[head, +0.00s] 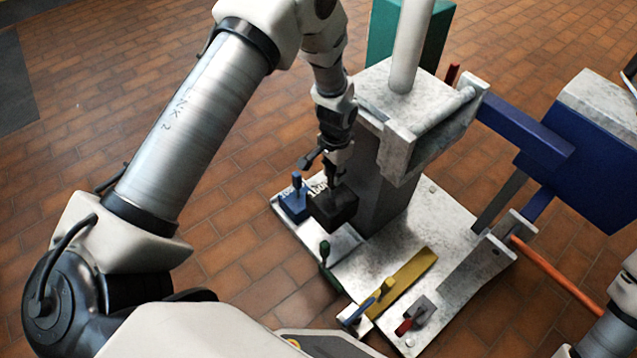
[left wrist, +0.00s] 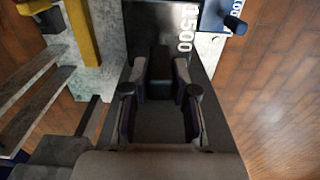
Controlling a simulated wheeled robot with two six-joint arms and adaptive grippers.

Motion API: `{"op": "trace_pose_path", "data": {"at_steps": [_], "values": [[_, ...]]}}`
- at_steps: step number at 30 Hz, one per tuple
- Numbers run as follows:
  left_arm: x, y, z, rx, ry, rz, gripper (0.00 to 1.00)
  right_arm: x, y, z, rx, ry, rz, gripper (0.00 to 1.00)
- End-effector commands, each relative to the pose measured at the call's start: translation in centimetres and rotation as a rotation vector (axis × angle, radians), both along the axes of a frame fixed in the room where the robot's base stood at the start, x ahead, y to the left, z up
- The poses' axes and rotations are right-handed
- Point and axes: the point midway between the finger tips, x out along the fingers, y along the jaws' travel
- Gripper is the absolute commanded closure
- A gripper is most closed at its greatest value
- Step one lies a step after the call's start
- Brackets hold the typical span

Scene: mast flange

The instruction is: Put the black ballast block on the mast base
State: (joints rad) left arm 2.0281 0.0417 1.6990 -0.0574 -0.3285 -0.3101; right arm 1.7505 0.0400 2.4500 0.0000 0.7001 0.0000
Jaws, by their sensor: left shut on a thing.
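The black ballast block (head: 334,210) is at the left corner of the pale speckled mast base (head: 440,212), beside a small blue block (head: 295,203). My left gripper (head: 338,178) comes down from above and is shut on the block's raised grip. In the left wrist view, both fingers (left wrist: 160,78) close on a dark grip on the black block (left wrist: 150,22), near white figures "1500". The block's underside is hidden, so I cannot tell whether it rests on the base. The gripper of my right arm is out of view.
A grey column (head: 382,168) rises right behind the block, carrying a speckled bracket (head: 425,108) and a white pole (head: 410,45). A yellow bar (head: 405,283) and small clamps lie at the base's front. Blue panels (head: 590,160) and an orange rod (head: 558,275) are at right.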

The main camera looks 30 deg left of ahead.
Motion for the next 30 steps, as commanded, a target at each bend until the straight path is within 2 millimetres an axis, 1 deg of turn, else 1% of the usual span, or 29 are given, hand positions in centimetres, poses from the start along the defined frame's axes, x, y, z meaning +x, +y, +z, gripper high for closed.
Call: {"op": "trace_pose_path", "data": {"at_steps": [1, 3, 8, 9, 11, 12, 15, 20, 23, 27, 30], "values": [[0.0, 0.1, -1.1, 0.0, -0.001, -0.004, 1.0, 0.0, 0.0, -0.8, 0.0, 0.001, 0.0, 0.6], [0.0, 0.1, -2.5, 0.0, 0.0, -0.008, 1.0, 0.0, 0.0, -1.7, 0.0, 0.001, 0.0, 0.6], [0.0, 0.2, -5.2, 0.0, -0.002, -0.01, 1.0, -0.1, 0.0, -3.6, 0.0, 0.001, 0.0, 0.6], [0.0, 0.2, -6.1, 0.0, -0.002, -0.01, 1.0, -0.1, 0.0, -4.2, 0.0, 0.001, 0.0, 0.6], [0.0, 0.2, -7.0, 0.0, -0.002, -0.01, 1.0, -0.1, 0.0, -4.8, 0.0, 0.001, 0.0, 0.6], [0.0, 0.2, -7.9, 0.0, -0.002, -0.009, 1.0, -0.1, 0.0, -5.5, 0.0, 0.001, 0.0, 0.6], [0.0, 0.2, -9.2, 0.0, -0.002, -0.009, 1.0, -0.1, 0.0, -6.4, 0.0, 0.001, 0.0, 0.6], [-0.1, 0.2, -10.5, 0.001, -0.001, -0.009, 1.0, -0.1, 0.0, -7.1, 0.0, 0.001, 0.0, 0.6], [-0.1, 0.2, -12.0, 0.0, -0.001, -0.009, 1.0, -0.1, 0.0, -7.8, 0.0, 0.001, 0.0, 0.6], [-0.1, 0.2, -14.9, 0.0, -0.001, -0.008, 1.0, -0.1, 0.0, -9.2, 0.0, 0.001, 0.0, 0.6], [0.0, 0.2, -16.1, 0.0, -0.002, -0.008, 1.0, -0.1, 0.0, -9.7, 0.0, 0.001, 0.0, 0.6]]}}
